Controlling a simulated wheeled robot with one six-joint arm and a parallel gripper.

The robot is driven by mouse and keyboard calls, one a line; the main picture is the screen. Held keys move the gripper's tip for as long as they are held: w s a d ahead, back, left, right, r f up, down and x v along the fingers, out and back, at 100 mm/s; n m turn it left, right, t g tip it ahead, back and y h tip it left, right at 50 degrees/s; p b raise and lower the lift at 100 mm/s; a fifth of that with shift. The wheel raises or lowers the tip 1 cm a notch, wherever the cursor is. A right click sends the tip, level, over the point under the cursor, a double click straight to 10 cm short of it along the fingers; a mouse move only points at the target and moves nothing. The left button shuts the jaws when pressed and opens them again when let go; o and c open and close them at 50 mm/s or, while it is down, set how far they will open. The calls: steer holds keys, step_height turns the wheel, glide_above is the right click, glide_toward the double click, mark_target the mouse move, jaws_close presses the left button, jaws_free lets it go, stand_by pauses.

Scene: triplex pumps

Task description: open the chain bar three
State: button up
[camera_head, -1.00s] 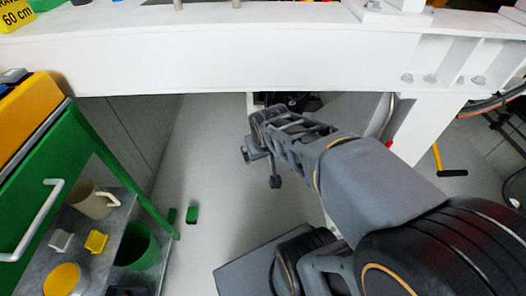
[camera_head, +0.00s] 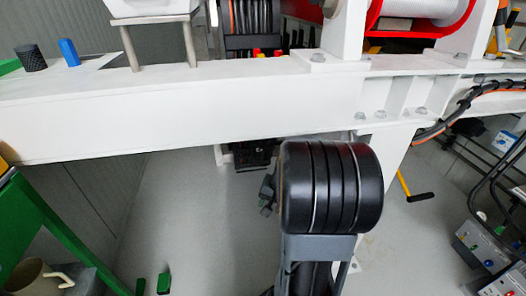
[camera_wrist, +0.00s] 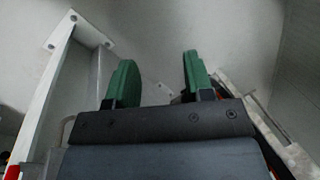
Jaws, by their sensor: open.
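I cannot pick out a chain bar with certainty in either view. In the wrist view, my gripper (camera_wrist: 159,78) shows two green fingertips standing apart, with nothing between them. Pale grey floor or wall shows beyond the fingers. In the head view, my arm's black joint stands in front of the white beam and hides most of the gripper.
A long white beam (camera_head: 170,118) crosses the head view, with a white post (camera_head: 385,152) right of my arm. A green frame (camera_head: 55,235) with a cup (camera_head: 38,279) is at lower left. A control box (camera_head: 480,248) and tubes are at right. Grey floor (camera_head: 190,215) lies below the beam.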

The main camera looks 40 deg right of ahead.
steer(key=d, duration=0.1)
steer(key=w+d+f+m+t+y, duration=0.1)
steer(key=d+m+y, duration=0.1)
steer(key=shift+w+d+f+t, duration=0.15)
steer(key=shift+w+f+t, duration=0.15)
steer(key=shift+t, duration=0.1)
steer(key=shift+c, duration=0.7)
steer(key=w+d+m+t, duration=0.1)
steer(key=w+d+m+t+y, duration=0.1)
steer(key=d+t, duration=0.1)
steer(key=w+d+r+t, duration=0.1)
steer(key=d, duration=0.1)
steer(key=shift+w+d+r+m+b, duration=0.1)
steer(key=shift+w+d+m+b, duration=0.2)
steer(key=shift+m, duration=0.1)
steer(key=shift+c, duration=0.2)
steer(key=n+t, duration=0.1)
steer(key=t, duration=0.7)
glide_toward(267, 141)
steer(key=w, duration=0.3)
steer(key=shift+s+a+f+b+x, duration=0.15)
steer(key=shift+b+x, duration=0.15)
steer(key=shift+x, duration=0.9)
steer(key=shift+a+f+b+x, duration=0.2)
steer(key=shift+b+x, duration=0.15)
steer(key=shift+x, duration=0.9)
steer(key=shift+s+a+f+b+x, duration=0.15)
steer(key=shift+b+x, duration=0.15)
steer(key=shift+x, duration=0.9)
